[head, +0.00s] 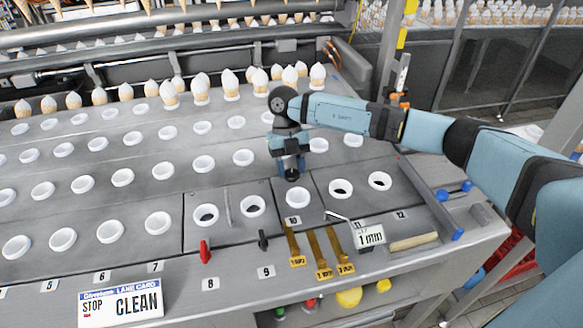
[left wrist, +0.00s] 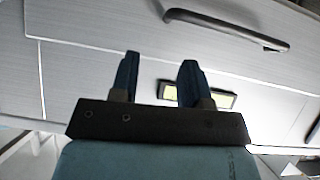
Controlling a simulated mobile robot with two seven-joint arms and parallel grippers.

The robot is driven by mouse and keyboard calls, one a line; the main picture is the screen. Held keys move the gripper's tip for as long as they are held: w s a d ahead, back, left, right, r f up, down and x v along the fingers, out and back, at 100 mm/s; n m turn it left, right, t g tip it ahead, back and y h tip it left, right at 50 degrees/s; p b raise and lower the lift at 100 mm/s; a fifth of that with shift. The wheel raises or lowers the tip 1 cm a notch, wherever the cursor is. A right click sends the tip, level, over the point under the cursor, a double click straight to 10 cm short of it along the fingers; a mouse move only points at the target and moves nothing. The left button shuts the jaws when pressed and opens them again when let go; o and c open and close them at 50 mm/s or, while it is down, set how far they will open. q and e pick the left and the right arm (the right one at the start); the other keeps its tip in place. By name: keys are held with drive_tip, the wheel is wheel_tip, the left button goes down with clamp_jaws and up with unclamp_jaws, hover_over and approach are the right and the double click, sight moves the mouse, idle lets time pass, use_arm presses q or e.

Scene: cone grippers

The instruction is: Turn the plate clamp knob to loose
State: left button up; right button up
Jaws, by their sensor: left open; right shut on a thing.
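A small dark knob (head: 291,175) stands on the grey plate behind the white ring above label 10; I take it to be the plate clamp knob. My right gripper (head: 291,168) points down over it and is shut on it. The fingers cover most of the knob, so its turn position cannot be told. My left gripper (left wrist: 158,72) shows only in the left wrist view. It is open and empty, with its fingers apart in front of a pale panel that has a dark bar handle (left wrist: 225,28).
White rings (head: 252,206) fill the plates around the knob, and filled cones (head: 200,88) stand in the back row.

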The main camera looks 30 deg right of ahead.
drive_tip(key=shift+w+r+n+h, duration=0.1)
drive_tip(key=shift+n+h, duration=0.2)
drive_tip(key=shift+n, duration=0.2)
drive_tip(key=o, duration=0.9)
drive_tip(key=v, duration=1.3)
drive_tip(key=shift+w+r+b, duration=0.15)
drive_tip(key=shift+r+b, duration=0.2)
drive_tip(key=shift+b, duration=0.05)
